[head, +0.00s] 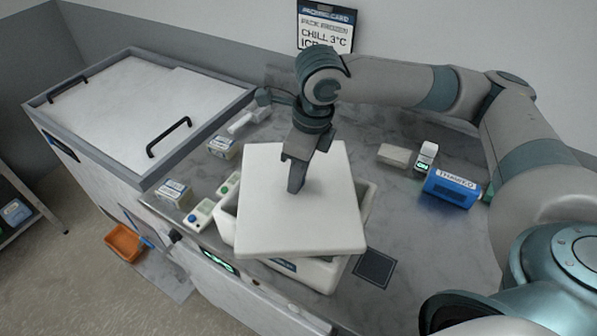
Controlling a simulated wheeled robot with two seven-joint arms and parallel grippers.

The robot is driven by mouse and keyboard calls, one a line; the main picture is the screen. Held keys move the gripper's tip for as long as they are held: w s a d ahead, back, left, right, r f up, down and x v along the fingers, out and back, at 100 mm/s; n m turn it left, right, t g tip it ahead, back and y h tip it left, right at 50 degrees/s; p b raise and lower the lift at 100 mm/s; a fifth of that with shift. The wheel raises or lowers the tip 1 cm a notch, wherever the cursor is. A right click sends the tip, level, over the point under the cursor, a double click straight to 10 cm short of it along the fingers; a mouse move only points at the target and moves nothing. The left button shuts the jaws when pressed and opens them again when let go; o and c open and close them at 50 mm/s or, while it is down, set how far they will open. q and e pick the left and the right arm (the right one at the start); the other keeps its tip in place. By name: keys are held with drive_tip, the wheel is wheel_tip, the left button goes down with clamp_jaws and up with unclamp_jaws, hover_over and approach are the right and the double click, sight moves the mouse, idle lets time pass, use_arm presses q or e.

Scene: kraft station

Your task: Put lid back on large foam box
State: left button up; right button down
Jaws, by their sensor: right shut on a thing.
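The white foam lid (300,222) is above the large foam box (366,200) in the middle of the counter. It covers most of the opening and sits turned relative to the box, whose rim shows at the right and lower edges. My right gripper (296,186) points down over the middle of the lid and is shut on it; its fingertips hide the grasped part. I cannot tell whether the lid touches the rim. My left gripper is not in view.
A blue cylinder (451,189) and small white box (394,155) lie right of the foam box. Handheld devices (200,215) and small cartons (173,193) stand left. A chest with black handles (168,138) is at the back left. A dark square pad (374,268) lies front right.

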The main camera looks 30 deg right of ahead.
drive_tip(key=shift+f+p, duration=0.15)
drive_tip(key=shift+p, duration=1)
idle(2.2)
idle(0.3)
drive_tip(key=c, duration=0.9)
unclamp_jaws()
drive_tip(key=shift+r+p, duration=3.5)
drive_tip(key=shift+p, duration=0.2)
clamp_jaws()
